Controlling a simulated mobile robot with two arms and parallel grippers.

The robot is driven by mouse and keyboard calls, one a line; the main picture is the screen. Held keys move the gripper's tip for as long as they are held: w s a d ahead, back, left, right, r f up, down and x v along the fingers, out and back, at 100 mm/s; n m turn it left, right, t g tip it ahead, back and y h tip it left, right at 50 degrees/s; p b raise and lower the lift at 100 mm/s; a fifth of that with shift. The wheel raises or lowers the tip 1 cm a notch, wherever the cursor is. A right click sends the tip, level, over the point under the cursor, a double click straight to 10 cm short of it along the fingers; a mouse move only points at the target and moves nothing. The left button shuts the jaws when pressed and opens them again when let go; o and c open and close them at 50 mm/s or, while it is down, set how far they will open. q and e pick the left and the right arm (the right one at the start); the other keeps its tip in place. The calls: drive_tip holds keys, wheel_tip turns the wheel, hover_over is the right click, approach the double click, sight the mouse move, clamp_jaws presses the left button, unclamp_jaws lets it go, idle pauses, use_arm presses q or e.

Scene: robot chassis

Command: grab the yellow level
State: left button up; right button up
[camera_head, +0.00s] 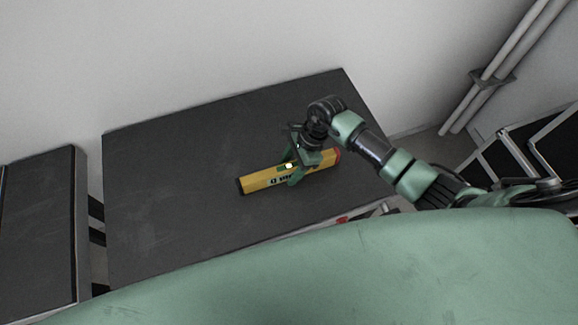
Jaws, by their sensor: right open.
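The yellow level (262,181) lies on the dark table (175,180), slightly right of its middle. It is a long yellow bar with dark lettering, a black left end and a reddish right end. My right gripper (291,170) is over the level, right of its middle, with a green finger on either side of the bar. The fingers are open; I cannot tell whether they touch it. The gripper and wrist hide part of the level. My left gripper is not in view.
A second dark table (40,230) stands at the left, with a gap between the two. A white wall is behind. Pipes (510,60) and a metal frame (520,150) are at the right. The table's left half is clear. A small red thing (342,219) shows at the front edge.

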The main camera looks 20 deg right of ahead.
drive_tip(key=shift+a+f, duration=0.2)
drive_tip(key=shift+f, duration=0.2)
clamp_jaws()
drive_tip(key=shift+r, duration=0.1)
drive_tip(key=shift+r, duration=0.1)
